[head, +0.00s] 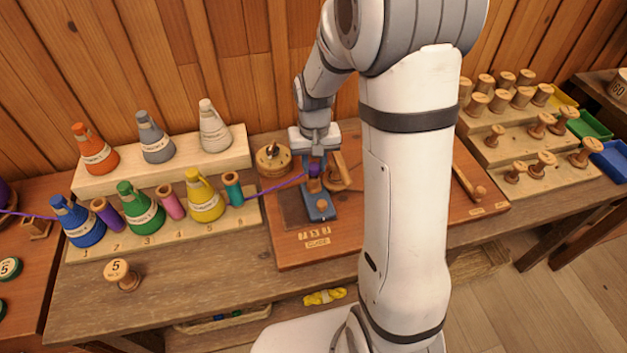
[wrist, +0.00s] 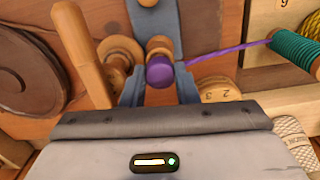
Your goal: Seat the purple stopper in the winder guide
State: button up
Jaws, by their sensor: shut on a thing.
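The purple stopper (head: 314,170) is between the fingers of my gripper (head: 314,163), which is shut on it. In the wrist view the stopper (wrist: 159,72) shows its purple round end between the two fingers (wrist: 160,92). A purple thread (wrist: 225,51) runs from it to the right. The winder guide (head: 319,208) is a blue-grey block with a round wooden knob, on the red-brown board below and just in front of my gripper. In the head view the stopper appears above the guide's back part. I cannot tell whether they touch.
The crank winder (head: 342,172) with its wooden handle is close right of my gripper. A teal spool (head: 233,188) is on the numbered rack (head: 160,230) with cones.

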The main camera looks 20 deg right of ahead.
jog(key=shift+f+b, duration=0.65)
jog(key=shift+f, duration=0.3)
jog(key=o, duration=1.4)
jog(key=shift+r, duration=0.1)
jog(key=shift+r, duration=0.1)
notch_tip(320, 180, up, 9)
jog(key=p, duration=0.6)
jog(key=shift+f, duration=0.2)
jog(key=shift+r, duration=0.1)
jog(key=shift+s+r, duration=0.15)
jog(key=shift+r, duration=0.2)
jog(key=s+r+t, duration=0.1)
jog(key=s+r, duration=0.5)
jog(key=s, duration=0.3)
jog(key=s+r+n+t, duration=0.1)
jog(key=s+r+t, duration=0.1)
jog(key=s+r, duration=0.4)
jog(key=s, duration=0.3)
jog(key=shift+s+r, duration=0.15)
jog(key=shift+s, duration=0.15)
